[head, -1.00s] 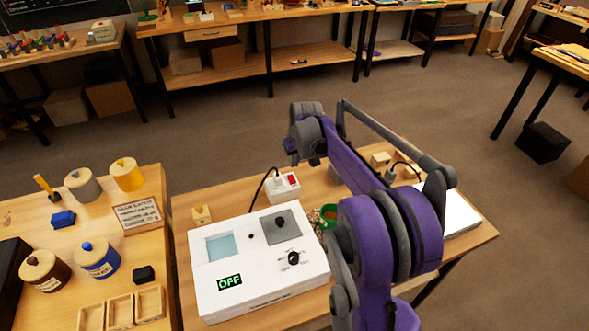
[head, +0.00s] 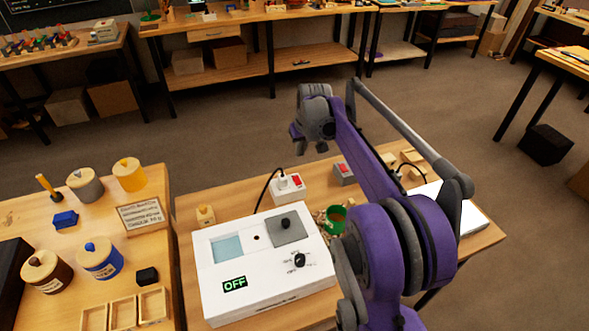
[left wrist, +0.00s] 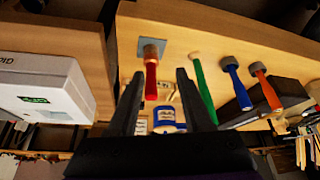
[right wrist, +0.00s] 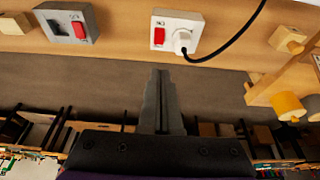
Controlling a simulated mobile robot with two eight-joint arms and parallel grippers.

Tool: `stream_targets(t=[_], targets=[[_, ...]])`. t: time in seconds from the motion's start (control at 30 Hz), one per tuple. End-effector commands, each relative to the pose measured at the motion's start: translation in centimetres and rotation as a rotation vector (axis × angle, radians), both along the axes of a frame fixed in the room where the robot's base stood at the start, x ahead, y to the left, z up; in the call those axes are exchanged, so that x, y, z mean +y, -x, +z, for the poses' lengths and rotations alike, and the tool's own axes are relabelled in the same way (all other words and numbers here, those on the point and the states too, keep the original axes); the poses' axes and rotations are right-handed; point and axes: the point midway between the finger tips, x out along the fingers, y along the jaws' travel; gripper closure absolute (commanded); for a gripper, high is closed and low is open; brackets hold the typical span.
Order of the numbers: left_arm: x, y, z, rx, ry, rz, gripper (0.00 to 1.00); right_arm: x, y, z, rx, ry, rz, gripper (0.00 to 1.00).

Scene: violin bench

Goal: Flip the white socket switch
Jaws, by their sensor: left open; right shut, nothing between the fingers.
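The white socket (head: 288,188) stands on the right bench behind the white device, with a black-corded plug in it. In the right wrist view the white socket (right wrist: 185,22) shows its red switch (right wrist: 159,36) left of the plug. I cannot tell which way the switch is tipped. My right gripper (head: 322,148) is above and behind the sockets in the head view. In the right wrist view its fingers (right wrist: 160,74) are shut and empty, apart from the white socket. My left gripper (left wrist: 159,76) is open and empty, outside the head view.
A grey socket (head: 343,174) with a red switch stands right of the white one. The white device (head: 262,290) reads OFF. A green cup (head: 336,215) and wooden blocks (head: 410,158) are nearby. Jars and trays fill the left bench.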

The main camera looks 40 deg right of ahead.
Motion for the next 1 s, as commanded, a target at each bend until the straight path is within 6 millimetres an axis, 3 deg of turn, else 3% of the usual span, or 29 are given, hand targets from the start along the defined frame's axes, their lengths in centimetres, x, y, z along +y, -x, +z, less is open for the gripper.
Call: stream_targets(t=[0.17, 0.33, 0.8, 1.0], targets=[[0.0, 0.0, 0.1, -0.001, 0.0, 0.0, 0.5, 0.0, 0.0, 0.0, -0.001, 0.0, 0.0, 1.0], [0.0, 0.0, 0.0, 0.0, 0.0, 0.0, 0.5, -0.1, -0.5, -1.3, 0.0, 0.0, 0.0, 1.0], [0.0, 0.0, -0.1, 0.001, 0.0, 0.0, 0.5, -1.0, -3.3, -10.3, -0.001, 0.001, 0.001, 1.0], [0.0, 0.0, 0.0, 0.0, 0.0, 0.0, 0.5, -1.1, -3.6, -12.6, -0.001, 0.0, 0.0, 1.0]])
